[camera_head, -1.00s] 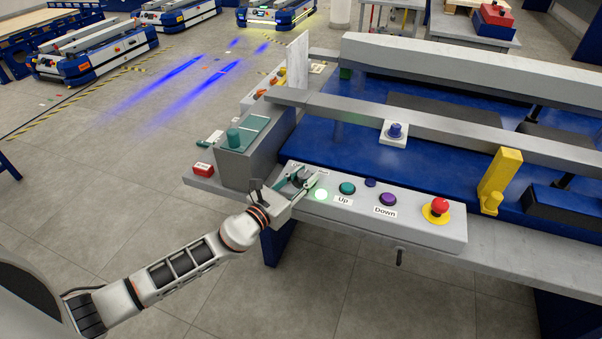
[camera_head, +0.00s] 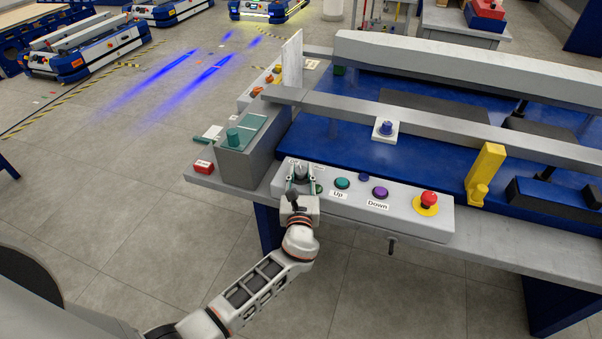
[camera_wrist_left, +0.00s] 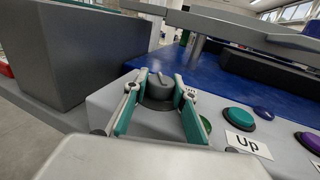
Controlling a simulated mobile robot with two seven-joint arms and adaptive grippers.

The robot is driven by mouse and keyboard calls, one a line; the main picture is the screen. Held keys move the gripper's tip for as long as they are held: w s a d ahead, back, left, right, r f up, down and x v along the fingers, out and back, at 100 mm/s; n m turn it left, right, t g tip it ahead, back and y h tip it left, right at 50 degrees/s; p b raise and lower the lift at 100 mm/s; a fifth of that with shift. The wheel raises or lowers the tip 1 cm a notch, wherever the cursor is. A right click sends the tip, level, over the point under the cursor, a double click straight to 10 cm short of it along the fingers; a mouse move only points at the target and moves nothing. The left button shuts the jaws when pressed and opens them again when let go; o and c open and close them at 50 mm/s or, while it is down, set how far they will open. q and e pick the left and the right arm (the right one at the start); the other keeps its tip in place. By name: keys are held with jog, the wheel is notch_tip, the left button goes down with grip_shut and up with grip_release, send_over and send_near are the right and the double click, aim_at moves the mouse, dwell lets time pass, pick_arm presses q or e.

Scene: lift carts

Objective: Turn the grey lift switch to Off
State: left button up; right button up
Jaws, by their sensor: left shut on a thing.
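The grey lift switch (camera_head: 301,172) is a round dark-grey knob at the left end of the light-grey control panel (camera_head: 405,212). In the left wrist view the knob (camera_wrist_left: 159,87) has a raised lighter ridge that points roughly away from me. My left gripper (camera_head: 300,180) is shut on the switch, with one green-padded finger on each side of the knob. The fingers also show in the left wrist view (camera_wrist_left: 158,100). A round green lamp (camera_head: 319,189) just right of the switch looks dark. The Off label is partly hidden by the knob and fingers. My right gripper is not in view.
The teal Up button (camera_head: 342,183), purple Down button (camera_head: 380,193) and red emergency button (camera_head: 429,199) sit to the right on the panel. A grey box (camera_head: 246,150) stands close behind and left of the switch. The floor in front is clear.

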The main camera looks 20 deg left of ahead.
pick_arm(q)
jog(key=shift+y, duration=0.3)
jog(key=o, duration=1.1)
jog(key=v, duration=1.2)
jog(key=shift+r, duration=0.2)
